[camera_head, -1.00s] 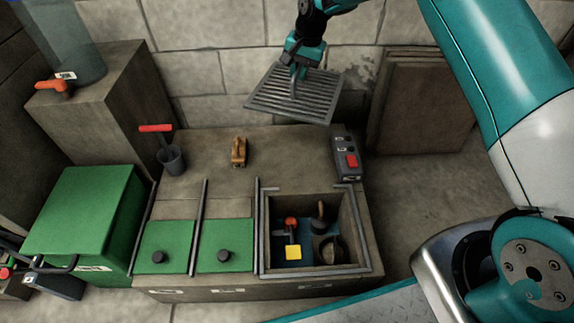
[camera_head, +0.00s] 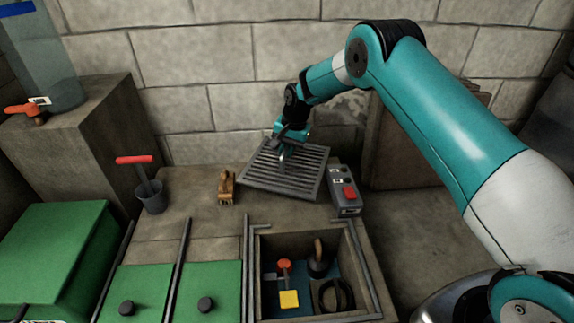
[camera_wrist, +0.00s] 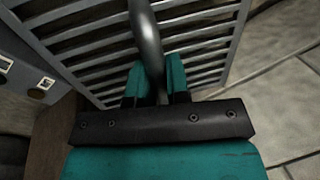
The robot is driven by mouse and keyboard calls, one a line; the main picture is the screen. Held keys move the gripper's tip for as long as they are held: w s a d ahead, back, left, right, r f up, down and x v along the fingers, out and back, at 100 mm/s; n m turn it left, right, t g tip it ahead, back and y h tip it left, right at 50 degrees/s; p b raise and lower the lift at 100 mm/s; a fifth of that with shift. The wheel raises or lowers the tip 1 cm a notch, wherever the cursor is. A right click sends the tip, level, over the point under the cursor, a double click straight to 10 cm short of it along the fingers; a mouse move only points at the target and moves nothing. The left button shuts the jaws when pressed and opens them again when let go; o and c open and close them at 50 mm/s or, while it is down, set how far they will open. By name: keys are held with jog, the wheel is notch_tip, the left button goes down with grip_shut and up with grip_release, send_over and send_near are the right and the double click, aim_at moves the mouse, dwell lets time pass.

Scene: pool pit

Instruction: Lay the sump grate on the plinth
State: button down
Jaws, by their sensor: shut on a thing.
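The sump grate (camera_head: 300,172) is a grey slatted metal panel. My gripper (camera_head: 283,153) is shut on the grate's handle, a dark bar rising from its middle. In the head view the grate is over the back of the brown plinth (camera_head: 190,218), between the brush and the grey switch box, slightly tilted. I cannot tell whether it touches the plinth top. In the wrist view the two teal fingers of my gripper (camera_wrist: 155,82) close around the bar, with the slats of the grate (camera_wrist: 95,40) beyond.
A grey switch box with a red button (camera_head: 345,190) stands close to the grate's right edge. A wooden brush (camera_head: 226,187) is close on its left.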

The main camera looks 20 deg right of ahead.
aim_at(286, 162)
notch_tip(286, 162, down, 4)
jog(key=shift+f+b, duration=0.1)
jog(key=shift+b, duration=1.05)
jog(key=c, duration=1.1)
grip_release()
